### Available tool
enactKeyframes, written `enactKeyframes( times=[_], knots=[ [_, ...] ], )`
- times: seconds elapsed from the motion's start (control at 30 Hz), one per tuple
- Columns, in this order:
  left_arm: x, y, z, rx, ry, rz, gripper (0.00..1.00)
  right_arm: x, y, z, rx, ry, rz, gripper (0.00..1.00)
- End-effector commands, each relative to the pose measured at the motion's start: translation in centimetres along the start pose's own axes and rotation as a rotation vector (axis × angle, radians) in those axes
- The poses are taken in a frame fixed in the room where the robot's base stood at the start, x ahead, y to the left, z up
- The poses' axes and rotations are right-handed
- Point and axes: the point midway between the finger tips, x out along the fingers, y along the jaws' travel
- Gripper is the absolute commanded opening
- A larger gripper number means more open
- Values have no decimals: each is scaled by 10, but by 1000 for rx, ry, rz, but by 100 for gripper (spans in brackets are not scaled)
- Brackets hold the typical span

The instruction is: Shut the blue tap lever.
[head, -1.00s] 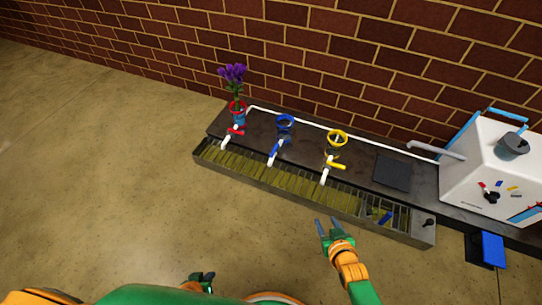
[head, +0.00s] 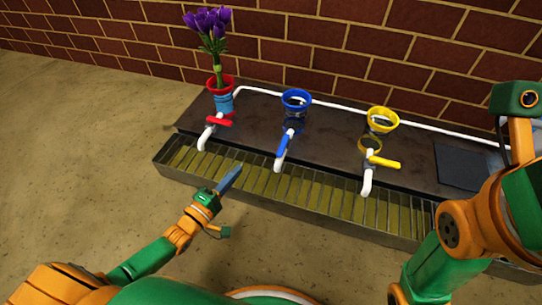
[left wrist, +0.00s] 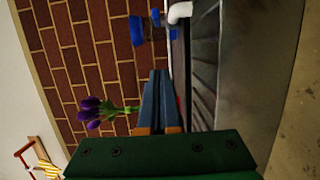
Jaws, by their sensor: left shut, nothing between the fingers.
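The blue tap lever (head: 283,145) lies roughly along its white spout (head: 279,165), below a blue ring (head: 295,98) in the head view. My left gripper (head: 231,175) is shut and empty. In the head view it appears over the trough's front edge, left of and lower than the blue lever, apart from it. Its closed fingers (left wrist: 157,95) also show in the left wrist view. There a blue ring (left wrist: 137,30) and a white spout (left wrist: 180,12) are near the top; I cannot clearly tell the lever there. My right gripper is out of view.
The red lever (head: 219,120) and yellow lever (head: 384,162) sit crosswise on taps either side. Purple flowers (head: 208,24) stand above the red tap. A slatted trough (head: 318,192) runs below the spouts. My right arm fills the right side. Floor at left is clear.

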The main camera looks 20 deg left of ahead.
Motion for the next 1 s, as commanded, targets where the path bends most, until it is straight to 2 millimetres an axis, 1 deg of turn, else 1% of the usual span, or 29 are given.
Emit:
enactKeyframes(
  times=[0.23,0.33,0.47,0.67,0.77,0.8,0.9,1.0],
  knots=[
    [1,1,0,1,1,-2,0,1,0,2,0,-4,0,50],
    [8,-1,0,1,1,0,0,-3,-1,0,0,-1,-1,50],
    [32,-4,0,2,1,2,0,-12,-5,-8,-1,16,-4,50],
    [77,-6,0,2,1,2,0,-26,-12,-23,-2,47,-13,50],
    [98,-6,0,3,1,3,0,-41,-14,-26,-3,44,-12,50],
    [104,-5,4,0,0,1,0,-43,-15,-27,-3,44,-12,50],
    [105,-2,21,-4,0,-1,0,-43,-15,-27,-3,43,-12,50],
    [108,-2,32,0,0,-2,0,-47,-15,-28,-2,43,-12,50]
  ],
)
